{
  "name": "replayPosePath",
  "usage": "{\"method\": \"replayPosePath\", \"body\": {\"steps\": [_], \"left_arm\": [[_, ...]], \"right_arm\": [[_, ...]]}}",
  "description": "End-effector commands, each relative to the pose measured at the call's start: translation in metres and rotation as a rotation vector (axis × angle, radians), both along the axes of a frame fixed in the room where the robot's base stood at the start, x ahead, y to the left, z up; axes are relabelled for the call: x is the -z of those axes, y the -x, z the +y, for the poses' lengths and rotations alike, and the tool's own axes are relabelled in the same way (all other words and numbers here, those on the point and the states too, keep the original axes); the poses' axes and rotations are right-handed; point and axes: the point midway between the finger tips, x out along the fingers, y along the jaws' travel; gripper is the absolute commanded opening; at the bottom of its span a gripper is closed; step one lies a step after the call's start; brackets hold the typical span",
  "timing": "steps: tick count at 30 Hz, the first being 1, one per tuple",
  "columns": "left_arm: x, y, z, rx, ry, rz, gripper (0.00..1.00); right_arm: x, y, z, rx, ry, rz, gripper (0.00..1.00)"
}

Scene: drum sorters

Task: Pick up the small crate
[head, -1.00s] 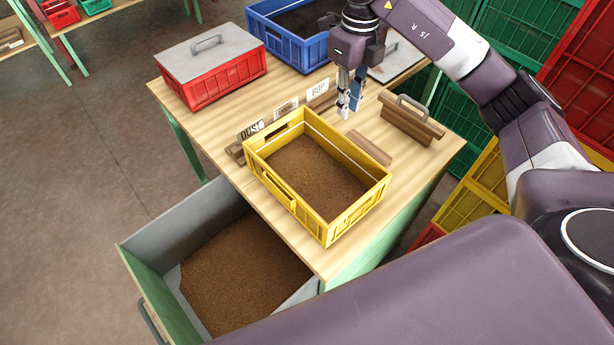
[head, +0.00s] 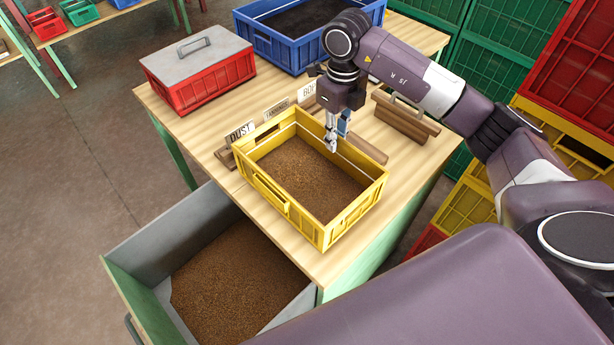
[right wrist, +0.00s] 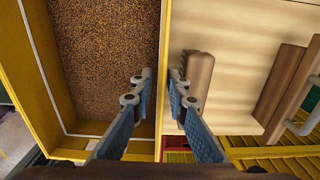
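A yellow crate (head: 262,196), open and filled with brown grains, stands on the wooden table. My right gripper (head: 332,145) points down at the crate's far right wall. In the right wrist view its two fingers (right wrist: 162,78) are apart. The crate's yellow wall (right wrist: 164,45) runs between them, one finger on the grain side and the other on the table side. I cannot tell whether either finger touches the wall. My left gripper is not in view.
A red crate with a grey lid (head: 196,62) and a blue crate (head: 268,42) stand further back. Label signs (head: 275,108) and wooden blocks (head: 404,118) lie near the yellow crate. An open grain drawer (head: 140,236) juts out below. Stacked crates (head: 560,130) stand at right.

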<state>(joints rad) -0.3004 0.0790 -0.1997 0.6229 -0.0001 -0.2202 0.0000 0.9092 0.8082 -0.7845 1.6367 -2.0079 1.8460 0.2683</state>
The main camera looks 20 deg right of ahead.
Motion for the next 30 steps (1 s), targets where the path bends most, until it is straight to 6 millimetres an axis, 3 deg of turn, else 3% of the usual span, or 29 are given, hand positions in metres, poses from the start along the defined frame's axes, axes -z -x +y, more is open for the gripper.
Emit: {"method": "replayPosePath", "body": {"steps": [5, 9, 15, 21, 26, 30], "left_arm": [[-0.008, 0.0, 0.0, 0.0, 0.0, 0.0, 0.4], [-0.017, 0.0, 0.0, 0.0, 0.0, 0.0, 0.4], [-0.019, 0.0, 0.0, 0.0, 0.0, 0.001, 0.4], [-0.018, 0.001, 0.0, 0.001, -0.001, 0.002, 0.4], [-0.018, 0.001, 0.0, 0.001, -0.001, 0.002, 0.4], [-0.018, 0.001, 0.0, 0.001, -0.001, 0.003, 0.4]], "right_arm": [[0.014, 0.001, 0.0, 0.0, -0.001, 0.003, 0.14], [0.035, 0.002, -0.003, 0.001, 0.001, 0.005, 0.14], [0.055, 0.001, -0.003, -0.001, 0.0, 0.001, 0.14], [0.056, 0.0, -0.003, -0.001, 0.0, 0.0, 0.14], [0.056, 0.0, -0.003, -0.001, 0.0, 0.0, 0.0], [0.055, 0.0, -0.003, -0.001, 0.001, 0.0, 0.0]]}}
